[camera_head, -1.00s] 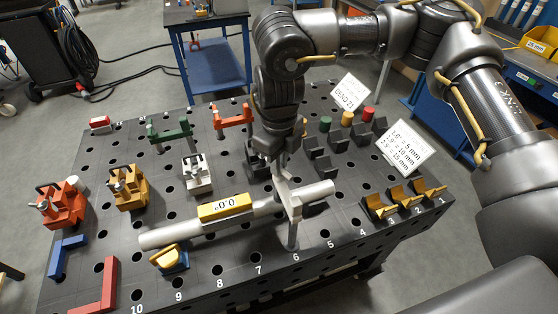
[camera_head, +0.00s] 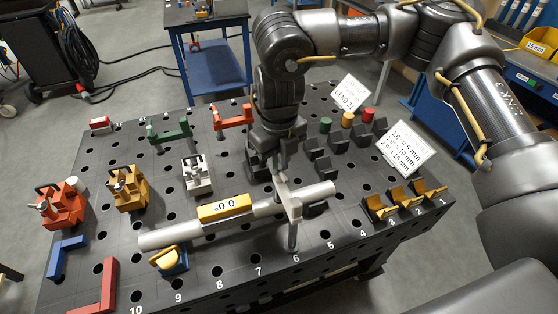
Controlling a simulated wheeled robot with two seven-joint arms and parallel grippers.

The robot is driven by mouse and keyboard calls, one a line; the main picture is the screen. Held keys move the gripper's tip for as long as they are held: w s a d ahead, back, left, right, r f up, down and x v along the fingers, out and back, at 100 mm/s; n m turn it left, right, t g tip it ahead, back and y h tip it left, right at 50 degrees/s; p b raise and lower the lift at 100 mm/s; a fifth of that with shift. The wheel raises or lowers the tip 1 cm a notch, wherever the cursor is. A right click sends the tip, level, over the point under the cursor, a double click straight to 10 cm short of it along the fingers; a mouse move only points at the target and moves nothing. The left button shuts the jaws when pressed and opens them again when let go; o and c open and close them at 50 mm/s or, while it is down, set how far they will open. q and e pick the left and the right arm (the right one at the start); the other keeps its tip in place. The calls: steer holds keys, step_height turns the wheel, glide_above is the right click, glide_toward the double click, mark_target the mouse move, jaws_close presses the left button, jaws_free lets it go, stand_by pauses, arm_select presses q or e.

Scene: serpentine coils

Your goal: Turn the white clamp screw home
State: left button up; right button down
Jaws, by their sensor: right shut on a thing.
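The white clamp (camera_head: 294,205) stands at the table's near edge and spans the grey tube (camera_head: 155,239) near its right end. Its leg reaches down to the table. My right gripper (camera_head: 282,170) points down right above the clamp's top end. It is shut on the clamp screw there, which the fingers mostly hide. I cannot tell how far in the screw is. A yellow level block reading 0.0° (camera_head: 222,211) sits on the tube. My left gripper is out of view.
A sign (camera_head: 404,148) stands at right.

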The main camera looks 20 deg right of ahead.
steer(key=c, duration=1.4)
jaws_free()
steer(key=shift+o, duration=0.2)
step_height(320, 180, up, 11)
steer(key=b, duration=0.1)
steer(key=shift+b, duration=0.35)
steer(key=shift+f, duration=0.15)
